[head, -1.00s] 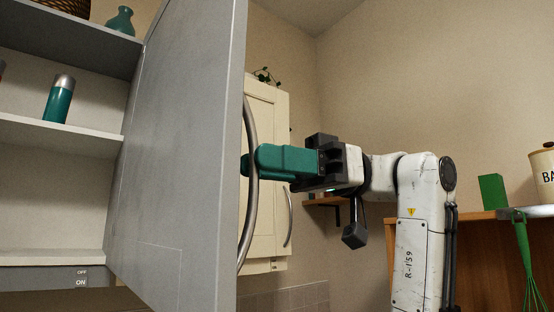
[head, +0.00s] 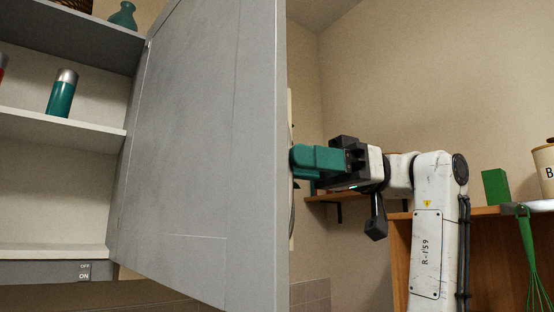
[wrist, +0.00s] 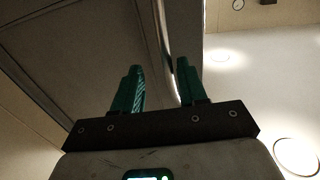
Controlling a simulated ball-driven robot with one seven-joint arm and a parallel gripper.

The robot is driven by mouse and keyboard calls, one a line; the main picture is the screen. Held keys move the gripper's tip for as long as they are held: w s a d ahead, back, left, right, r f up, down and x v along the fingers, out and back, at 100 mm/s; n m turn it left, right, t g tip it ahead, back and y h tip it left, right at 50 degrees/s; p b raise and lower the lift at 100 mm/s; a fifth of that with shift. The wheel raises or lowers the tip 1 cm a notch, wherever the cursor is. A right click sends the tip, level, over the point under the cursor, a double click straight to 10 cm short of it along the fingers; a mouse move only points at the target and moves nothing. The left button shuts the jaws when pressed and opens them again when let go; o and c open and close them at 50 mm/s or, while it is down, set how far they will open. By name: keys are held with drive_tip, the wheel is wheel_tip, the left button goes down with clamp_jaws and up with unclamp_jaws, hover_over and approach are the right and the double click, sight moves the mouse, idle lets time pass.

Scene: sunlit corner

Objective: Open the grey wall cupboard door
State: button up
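The grey wall cupboard door (head: 205,150) stands wide open, hinged beside the shelves, with its inner face towards the head camera. Its curved metal handle (head: 293,205) is on the far side, mostly hidden behind the door's free edge. My gripper (head: 293,158) is at that edge, at handle height, its tips partly hidden. In the wrist view, the two teal fingers of my gripper (wrist: 160,68) stand apart with the shiny handle (wrist: 168,62) running between them. The handle is close to the right finger, and a gap shows beside the left finger.
The open cupboard holds a green flask (head: 62,93) on its shelf (head: 60,128) and a teal vase (head: 124,16) above. A wooden unit (head: 400,255) with a green block (head: 495,186), a canister (head: 545,170) and a green whisk (head: 528,260) stands right, behind my arm.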

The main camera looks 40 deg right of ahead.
drive_tip(key=s+d, duration=0.1)
drive_tip(key=d, duration=0.5)
drive_tip(key=shift+s+r+b, duration=0.15)
drive_tip(key=shift+s+b, duration=0.05)
drive_tip(key=shift+b, duration=0.1)
